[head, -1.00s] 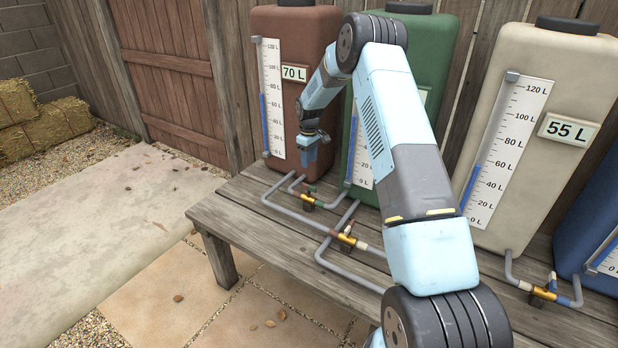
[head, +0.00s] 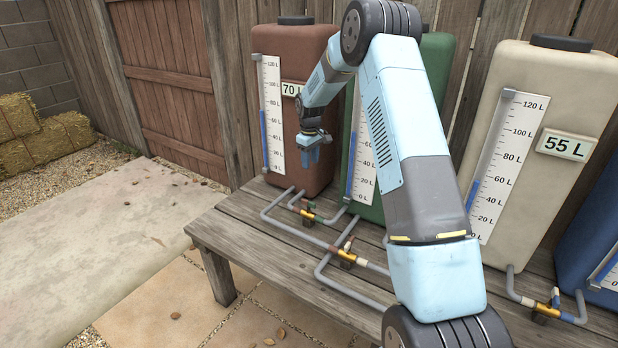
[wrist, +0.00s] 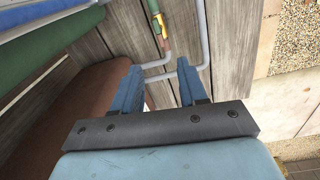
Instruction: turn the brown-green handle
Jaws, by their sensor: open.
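The brown-green valve (head: 309,215) sits low on the bench, in the pipe between the brown tank (head: 318,50) and the green tank (head: 437,65). It has a brass body with a small handle on top that looks green and brown. In the wrist view, the valve (wrist: 158,22) shows at the top, beyond my fingertips. My gripper (head: 313,158) hangs in front of the brown tank, above the valve and apart from it. In the wrist view, my gripper (wrist: 158,72) is open, with nothing between its fingers.
A second valve (head: 347,254) is nearby, nearer the bench's front edge. A third valve (head: 545,306) lies below the cream tank (head: 540,120), beside the blue tank (head: 590,230). Grey pipes (head: 285,229) run low across the bench (head: 235,235). Paving on the left is clear.

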